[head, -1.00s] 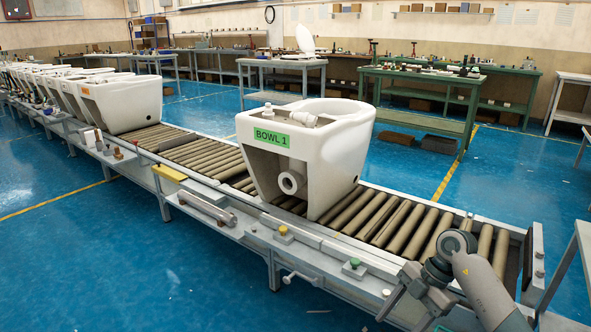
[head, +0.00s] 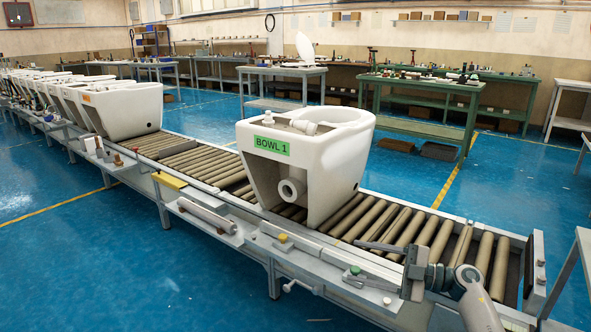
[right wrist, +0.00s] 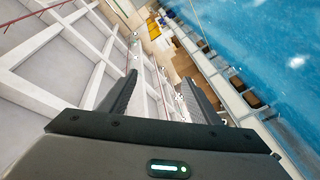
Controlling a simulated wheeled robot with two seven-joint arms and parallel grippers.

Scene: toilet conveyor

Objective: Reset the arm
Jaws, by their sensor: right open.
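My right gripper (head: 352,260) is in the lower right of the head view, over the conveyor's near edge. Its two fingers point left and stand apart. The right wrist view also shows the open fingers (right wrist: 165,85) with nothing between them. My left gripper is in neither view. The white toilet bowl marked BOWL 1 (head: 325,175) stands on the conveyor rollers (head: 195,160), left of and beyond my right gripper and apart from it.
Several more white bowls (head: 122,108) line the conveyor at the far left. A yellow block (head: 170,181) and small fittings sit along the near rail. Green benches (head: 422,85) stand behind. The blue floor (head: 90,265) in front is clear.

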